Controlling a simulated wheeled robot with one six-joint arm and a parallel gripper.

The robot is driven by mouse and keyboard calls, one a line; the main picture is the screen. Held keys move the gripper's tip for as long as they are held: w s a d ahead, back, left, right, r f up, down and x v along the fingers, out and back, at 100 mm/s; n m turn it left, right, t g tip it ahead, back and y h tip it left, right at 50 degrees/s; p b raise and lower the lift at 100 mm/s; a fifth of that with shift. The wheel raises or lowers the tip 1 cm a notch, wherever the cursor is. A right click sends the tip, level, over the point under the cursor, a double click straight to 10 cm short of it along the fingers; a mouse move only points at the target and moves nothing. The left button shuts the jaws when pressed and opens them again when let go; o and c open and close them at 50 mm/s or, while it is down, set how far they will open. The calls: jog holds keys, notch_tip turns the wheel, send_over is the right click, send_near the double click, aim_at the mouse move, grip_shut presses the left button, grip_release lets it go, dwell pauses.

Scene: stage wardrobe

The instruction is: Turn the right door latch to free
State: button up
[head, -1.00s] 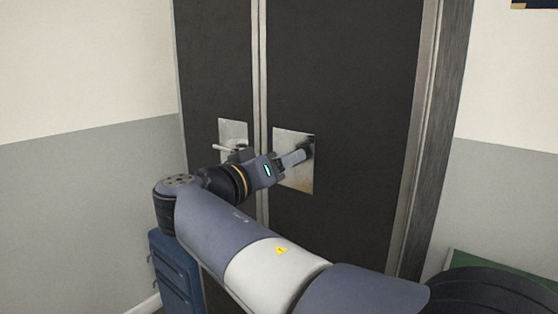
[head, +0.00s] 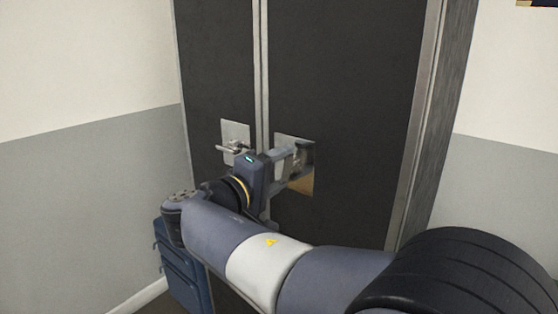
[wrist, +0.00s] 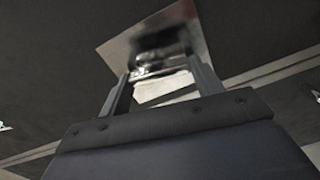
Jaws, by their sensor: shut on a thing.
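The right door's metal latch plate (head: 303,182) is on the dark right door, just right of the centre seam. It also shows in the wrist view (wrist: 186,22). My gripper (head: 298,155) is at this plate, its fingers reaching in from the left. In the wrist view my gripper (wrist: 162,68) has its two fingers on either side of a pale latch handle (wrist: 165,88), shut on it. In the head view the fingers mostly hide the handle, so its exact angle is unclear there.
The left door (head: 218,60) has its own plate (head: 236,130) with a lever handle (head: 232,148), close to my wrist. A blue case (head: 185,270) stands at the lower left by the wall. Both doors look closed.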

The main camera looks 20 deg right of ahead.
jog(key=shift+n+p, duration=0.65)
jog(key=shift+n, duration=0.35)
jog(key=shift+f, duration=0.1)
jog(key=o, duration=1)
jog(key=shift+a, duration=0.15)
jog(key=v, duration=1)
jog(key=shift+s+a, duration=0.2)
jog(key=shift+s, duration=0.05)
jog(key=shift+x, duration=5.45)
